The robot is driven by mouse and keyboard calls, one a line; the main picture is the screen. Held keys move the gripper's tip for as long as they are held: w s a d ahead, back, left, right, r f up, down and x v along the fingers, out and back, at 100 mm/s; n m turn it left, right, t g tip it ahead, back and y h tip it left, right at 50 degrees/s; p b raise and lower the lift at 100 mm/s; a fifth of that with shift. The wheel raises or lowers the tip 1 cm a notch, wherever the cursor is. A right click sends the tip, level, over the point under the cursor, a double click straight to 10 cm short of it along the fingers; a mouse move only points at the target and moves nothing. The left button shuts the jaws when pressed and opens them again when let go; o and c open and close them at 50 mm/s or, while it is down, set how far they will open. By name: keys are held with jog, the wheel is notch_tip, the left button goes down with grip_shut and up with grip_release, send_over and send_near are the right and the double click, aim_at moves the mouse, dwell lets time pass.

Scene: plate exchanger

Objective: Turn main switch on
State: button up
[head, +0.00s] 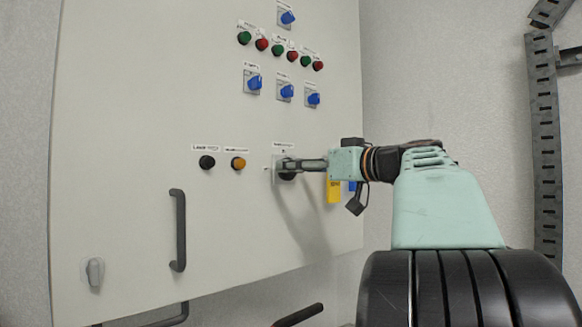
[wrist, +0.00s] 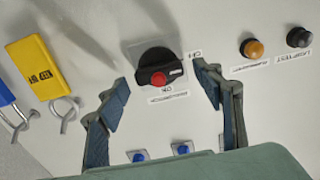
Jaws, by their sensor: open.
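The main switch (wrist: 157,68) is a black rotary knob with a red centre on a grey square plate, seen in the wrist view. Lettering sits around it, upside down in this view. My gripper (wrist: 161,77) is open, with one finger to each side of the knob and gaps between fingers and knob. In the head view my gripper (head: 284,165) reaches in from the right to the switch plate. It hides most of the switch (head: 287,177) there. Whether the fingers touch the panel I cannot tell.
An orange button (head: 238,163) and a black button (head: 207,162) lie left of the switch. A yellow tag (head: 333,188) hangs to its right. Blue knobs (head: 287,91) and coloured buttons are above. A handle (head: 178,230) stands out at lower left.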

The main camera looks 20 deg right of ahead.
jog(key=shift+c, duration=0.3)
jog(key=c, duration=1.1)
jog(key=shift+m, duration=0.4)
jog(key=m, duration=0.4)
jog(key=shift+d+f+p, duration=0.1)
jog(key=shift+d+p, duration=0.05)
jog(key=shift+p, duration=0.2)
jog(key=m+p, duration=0.1)
jog(key=m, duration=0.3)
jog(key=shift+w, duration=0.1)
jog(key=m+p, duration=0.1)
jog(key=m, duration=0.4)
jog(key=shift+f+m+p, duration=0.2)
jog(key=shift+m+p, duration=0.55)
jog(key=shift+m, duration=1.25)
